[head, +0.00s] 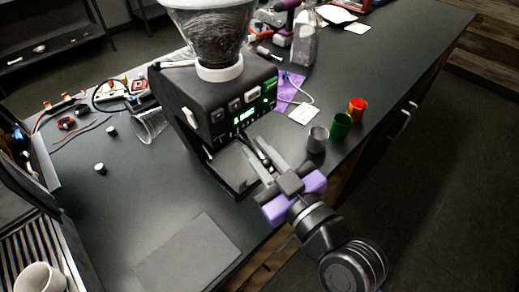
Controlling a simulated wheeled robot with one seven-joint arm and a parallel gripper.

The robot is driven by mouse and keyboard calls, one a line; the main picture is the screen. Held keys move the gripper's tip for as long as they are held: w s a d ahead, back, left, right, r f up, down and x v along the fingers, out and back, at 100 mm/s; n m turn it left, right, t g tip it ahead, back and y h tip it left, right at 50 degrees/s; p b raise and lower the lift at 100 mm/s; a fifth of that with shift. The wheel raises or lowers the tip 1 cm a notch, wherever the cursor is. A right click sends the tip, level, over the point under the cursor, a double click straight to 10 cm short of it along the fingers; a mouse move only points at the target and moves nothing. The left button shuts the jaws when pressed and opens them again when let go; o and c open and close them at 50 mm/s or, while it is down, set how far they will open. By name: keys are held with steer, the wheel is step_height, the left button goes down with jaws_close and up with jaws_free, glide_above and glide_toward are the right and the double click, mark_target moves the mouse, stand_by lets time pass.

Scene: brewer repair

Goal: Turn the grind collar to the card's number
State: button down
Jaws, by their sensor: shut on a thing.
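The brewer (220,110) is a black machine on the counter with a lit green display on its front. The grind collar looks to be the white ring (220,69) under the clear hopper (212,30) of dark beans. Its marks are too small to read. A small white card (304,113) lies on the counter right of the brewer; its number is not legible. My gripper (257,148) is low at the brewer's front, above the drip tray side, apart from the collar. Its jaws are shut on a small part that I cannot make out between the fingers.
A clear glass (150,124) lies left of the brewer. A dark flat mat (187,257) lies in front. A white mug (40,278) is at lower left. The left-middle counter is mostly clear.

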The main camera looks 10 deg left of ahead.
steer(key=c, duration=1.5)
jaws_free()
steer(key=b+v, duration=0.2)
steer(key=v, duration=0.5)
steer(key=shift+s+d+b, duration=0.25)
steer(key=shift+s+b, duration=0.05)
